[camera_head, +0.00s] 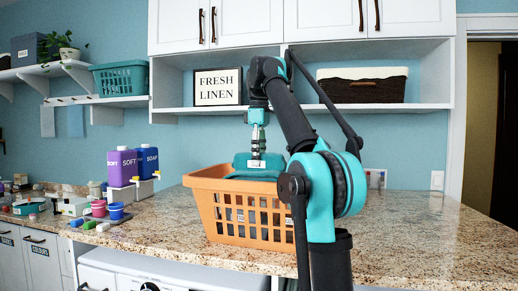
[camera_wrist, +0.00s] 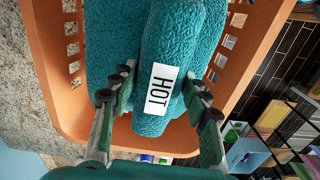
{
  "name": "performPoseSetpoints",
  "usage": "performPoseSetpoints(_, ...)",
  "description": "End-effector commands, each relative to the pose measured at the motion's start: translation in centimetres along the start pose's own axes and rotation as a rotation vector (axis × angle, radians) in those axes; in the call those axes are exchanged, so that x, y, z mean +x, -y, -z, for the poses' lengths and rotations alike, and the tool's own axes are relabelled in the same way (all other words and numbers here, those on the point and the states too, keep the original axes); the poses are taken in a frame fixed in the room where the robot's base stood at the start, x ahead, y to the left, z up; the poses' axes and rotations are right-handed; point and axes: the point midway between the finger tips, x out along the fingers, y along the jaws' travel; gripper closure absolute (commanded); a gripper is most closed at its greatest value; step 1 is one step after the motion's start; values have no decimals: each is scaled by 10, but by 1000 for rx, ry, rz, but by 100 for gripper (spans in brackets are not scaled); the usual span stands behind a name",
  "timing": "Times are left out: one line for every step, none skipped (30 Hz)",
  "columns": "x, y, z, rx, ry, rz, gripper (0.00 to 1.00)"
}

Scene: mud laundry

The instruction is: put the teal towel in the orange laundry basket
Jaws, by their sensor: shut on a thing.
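The orange laundry basket (camera_head: 243,217) stands on the counter. In the head view the towel (camera_head: 258,174) is at the basket's mouth, around rim height, under my gripper (camera_head: 257,155). The basket's rim (camera_wrist: 50,90) surrounds the towel in the wrist view. The towel's underside is hidden.
The granite counter (camera_head: 410,235) is clear to the right. Purple and blue soap bottles (camera_head: 123,166) and small cups (camera_head: 116,211) stand left of the basket. A shelf with a "FRESH LINEN" sign (camera_head: 218,87) and a dark basket (camera_head: 362,90) is behind. Another teal basket (camera_head: 120,78) sits on the left shelf.

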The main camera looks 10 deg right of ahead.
Motion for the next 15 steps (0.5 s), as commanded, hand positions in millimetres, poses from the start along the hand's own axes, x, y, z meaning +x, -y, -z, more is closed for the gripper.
performPoseSetpoints(7,1,-1,0,0,0,100)
performPoseSetpoints(10,1,0,0,0,0,100)
performPoseSetpoints(15,1,0,0,0,0,100)
performPoseSetpoints(19,1,0,0,0,0,100)
performPoseSetpoints(23,1,0,0,0,0,100)
performPoseSetpoints(27,1,0,0,0,0,100)
performPoseSetpoints(31,1,-1,0,0,0,100)
performPoseSetpoints(34,1,-1,0,0,0,100)
performPoseSetpoints(38,1,0,0,0,0,100)
performPoseSetpoints(41,0,0,0,0,0,100)
performPoseSetpoints(43,0,0,0,0,0,100)
performPoseSetpoints(46,1,0,0,0,0,100)
performPoseSetpoints(48,1,0,0,0,0,100)
performPoseSetpoints(50,1,0,0,0,0,100)
performPoseSetpoints(51,1,0,0,0,0,100)
